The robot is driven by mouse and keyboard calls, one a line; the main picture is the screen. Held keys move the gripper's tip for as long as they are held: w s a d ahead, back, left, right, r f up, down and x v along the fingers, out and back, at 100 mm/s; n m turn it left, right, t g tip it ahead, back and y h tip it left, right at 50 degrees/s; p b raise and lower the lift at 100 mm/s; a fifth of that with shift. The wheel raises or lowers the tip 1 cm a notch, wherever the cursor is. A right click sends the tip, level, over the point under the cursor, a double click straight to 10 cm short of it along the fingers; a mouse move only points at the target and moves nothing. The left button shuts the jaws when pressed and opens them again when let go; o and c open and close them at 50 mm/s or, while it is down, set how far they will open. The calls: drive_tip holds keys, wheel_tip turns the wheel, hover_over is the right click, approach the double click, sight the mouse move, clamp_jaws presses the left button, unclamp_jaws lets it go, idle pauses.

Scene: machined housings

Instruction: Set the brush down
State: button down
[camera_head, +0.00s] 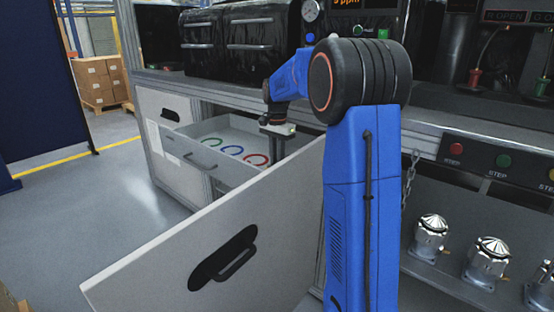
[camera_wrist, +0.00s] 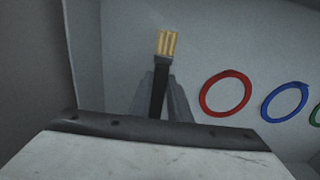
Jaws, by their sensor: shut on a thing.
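My gripper (camera_wrist: 158,84) is shut on a brush (camera_wrist: 167,44) in the wrist view. The brush has pale golden bristles and a dark handle, and its bristle end points away past the fingertips. In the head view my gripper (camera_head: 277,145) is over the right part of an open grey drawer (camera_head: 205,128). The brush is too small and shaded to make out there. I cannot tell whether the brush touches the drawer floor.
A red ring (camera_wrist: 225,93), a blue ring (camera_wrist: 285,102) and a green ring (camera_head: 212,142) lie in the drawer beside the brush. A large panel with a handle (camera_head: 235,262) stands in front. Metal housings (camera_head: 487,258) sit on the lower right shelf.

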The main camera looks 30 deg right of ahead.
drive_tip(key=shift+f, duration=0.1)
drive_tip(key=c, duration=1.7)
unclamp_jaws()
drive_tip(key=shift+o, duration=0.2)
wheel_tip(320, 180, up, 13)
